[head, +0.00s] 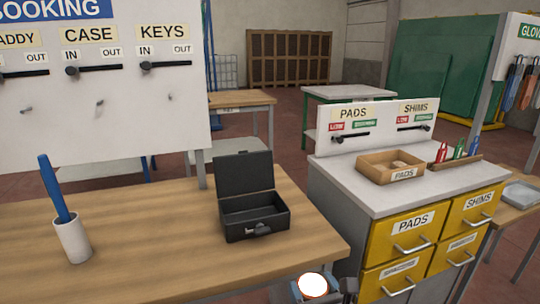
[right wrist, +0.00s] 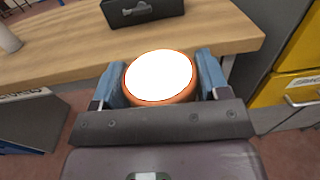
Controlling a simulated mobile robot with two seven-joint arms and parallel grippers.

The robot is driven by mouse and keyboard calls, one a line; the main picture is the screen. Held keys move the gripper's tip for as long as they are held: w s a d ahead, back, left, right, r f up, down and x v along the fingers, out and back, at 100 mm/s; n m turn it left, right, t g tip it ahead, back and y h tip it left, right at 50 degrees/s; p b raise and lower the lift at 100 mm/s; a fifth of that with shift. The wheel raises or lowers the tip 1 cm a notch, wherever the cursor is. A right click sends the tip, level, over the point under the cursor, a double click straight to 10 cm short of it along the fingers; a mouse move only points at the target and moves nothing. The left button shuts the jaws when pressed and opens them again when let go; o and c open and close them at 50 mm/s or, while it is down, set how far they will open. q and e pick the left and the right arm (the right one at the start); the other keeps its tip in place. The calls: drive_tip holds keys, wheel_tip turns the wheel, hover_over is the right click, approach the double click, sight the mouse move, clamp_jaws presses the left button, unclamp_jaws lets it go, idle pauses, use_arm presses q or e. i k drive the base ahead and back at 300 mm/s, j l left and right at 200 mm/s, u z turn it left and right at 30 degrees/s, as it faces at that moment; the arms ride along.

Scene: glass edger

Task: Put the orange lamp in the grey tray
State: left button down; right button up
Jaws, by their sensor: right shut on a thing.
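The orange lamp (right wrist: 160,77) has a round, glowing white face and an orange rim. My right gripper (right wrist: 159,80) is shut on it, with a blue finger on each side. In the head view the lamp (head: 313,285) shows at the bottom, by the front corner of the wooden bench, with my right gripper (head: 314,292) around it and partly cut off. A grey tray (head: 522,194) lies on a low wooden table at the right edge, partly cut off. What is inside it is hard to see. My left gripper is not in view.
A grey cabinet (head: 335,205) with yellow drawers stands between the lamp and the tray. A cardboard PADS box (head: 390,175) sits on its top. The wooden bench (head: 150,260) carries an open black cash box (head: 254,218) and a white cup (head: 72,240) with a blue stick.

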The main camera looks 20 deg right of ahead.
sight(515, 196)
drive_tip(key=l, duration=1.8)
drive_tip(key=i+l, duration=0.15)
drive_tip(key=l, duration=2.2)
drive_tip(key=i+l, duration=0.15)
drive_tip(key=l, duration=0.8)
drive_tip(key=i+z, duration=0.05)
